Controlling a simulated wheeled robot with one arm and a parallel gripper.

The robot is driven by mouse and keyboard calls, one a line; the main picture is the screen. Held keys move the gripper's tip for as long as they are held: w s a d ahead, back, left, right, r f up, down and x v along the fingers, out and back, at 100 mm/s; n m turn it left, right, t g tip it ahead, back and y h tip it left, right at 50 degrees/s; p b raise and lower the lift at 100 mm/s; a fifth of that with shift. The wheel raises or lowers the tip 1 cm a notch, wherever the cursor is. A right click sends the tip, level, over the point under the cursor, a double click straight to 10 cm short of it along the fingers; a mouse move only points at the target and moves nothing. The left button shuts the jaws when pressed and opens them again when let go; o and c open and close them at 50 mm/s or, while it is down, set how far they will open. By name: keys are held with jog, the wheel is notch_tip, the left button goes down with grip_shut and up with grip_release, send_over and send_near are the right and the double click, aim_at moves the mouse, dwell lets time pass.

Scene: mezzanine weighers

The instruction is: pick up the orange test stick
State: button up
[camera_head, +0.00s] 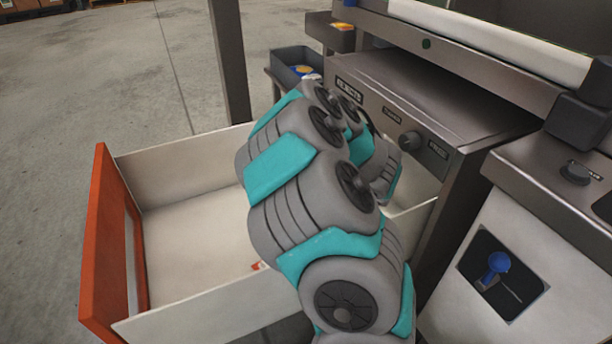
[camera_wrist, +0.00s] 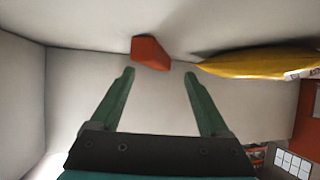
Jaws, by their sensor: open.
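In the wrist view, my gripper (camera_wrist: 158,75) is open, with its two green fingers spread apart and nothing between them. A short orange-red piece (camera_wrist: 150,53), which may be the orange test stick seen partly end-on, lies on the pale drawer floor. It is just beyond the fingertips, nearer the left one and apart from both. In the head view my arm hides my gripper and most of what lies under it. The white drawer (camera_head: 196,232) with an orange front stands open there.
A yellow object (camera_wrist: 262,62) lies right of the orange-red piece, close to the right fingertip. Pale drawer walls surround the gripper. A small red and white bit (camera_head: 258,265) shows beside my arm. The steel cabinet (camera_head: 440,110) stands right of the drawer.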

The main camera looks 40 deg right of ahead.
jog(key=b+x, duration=0.1)
jog(key=x, duration=0.3)
jog(key=shift+w+d+f, duration=0.1)
jog(key=shift+f, duration=0.05)
jog(key=shift+w+f, duration=0.1)
jog(key=shift+w, duration=0.3)
jog(key=shift+c, duration=0.2)
grip_shut()
